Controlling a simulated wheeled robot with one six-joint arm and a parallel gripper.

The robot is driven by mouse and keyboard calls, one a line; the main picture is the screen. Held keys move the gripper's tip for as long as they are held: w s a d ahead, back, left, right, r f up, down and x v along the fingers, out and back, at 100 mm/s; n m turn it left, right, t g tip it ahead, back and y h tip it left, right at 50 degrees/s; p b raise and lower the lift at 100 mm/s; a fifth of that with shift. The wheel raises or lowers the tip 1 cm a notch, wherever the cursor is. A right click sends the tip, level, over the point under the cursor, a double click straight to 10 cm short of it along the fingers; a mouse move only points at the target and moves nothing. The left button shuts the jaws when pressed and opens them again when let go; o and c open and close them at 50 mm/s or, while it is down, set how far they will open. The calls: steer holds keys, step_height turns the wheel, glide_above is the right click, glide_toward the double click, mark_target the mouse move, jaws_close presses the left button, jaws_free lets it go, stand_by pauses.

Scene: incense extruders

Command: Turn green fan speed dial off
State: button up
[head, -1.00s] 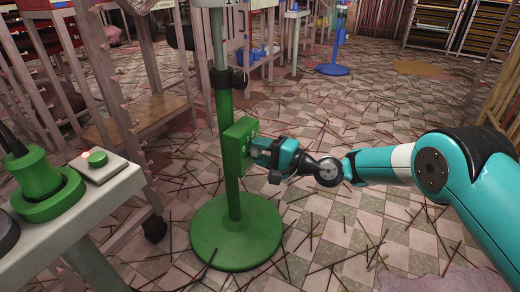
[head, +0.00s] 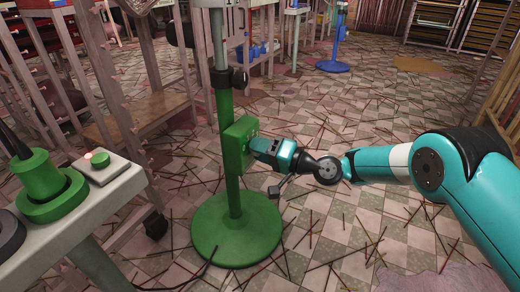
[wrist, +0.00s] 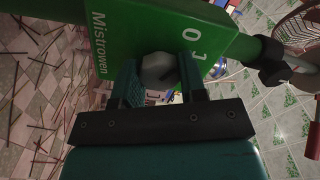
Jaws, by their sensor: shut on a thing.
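The green fan's control box (head: 237,146) is fixed to its green pole (head: 228,110) above a round green base (head: 236,230). In the wrist view the box face (wrist: 120,30) reads "Mistrowen" and carries the marks 0 and 1. A grey faceted dial (wrist: 158,67) with a dark slot stands out from it. My gripper (wrist: 160,84) is shut on the dial, with one finger on each side. In the head view my gripper (head: 255,144) meets the right side of the box, and its fingers hide the dial.
A grey table (head: 95,205) at the left bears a green button (head: 100,160) and a green device (head: 42,180). A wooden shelf frame (head: 150,110) stands behind the pole. Thin sticks litter the tiled floor. A blue stand (head: 333,66) is farther back.

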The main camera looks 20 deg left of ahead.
steer(key=o, duration=0.9)
steer(key=shift+d, duration=0.1)
steer(key=shift+c, duration=0.2)
steer(key=shift+o, duration=0.3)
steer(key=s+d+b, duration=0.1)
steer(key=d+b, duration=0.6)
steer(key=d, duration=1)
steer(key=shift+s, duration=0.15)
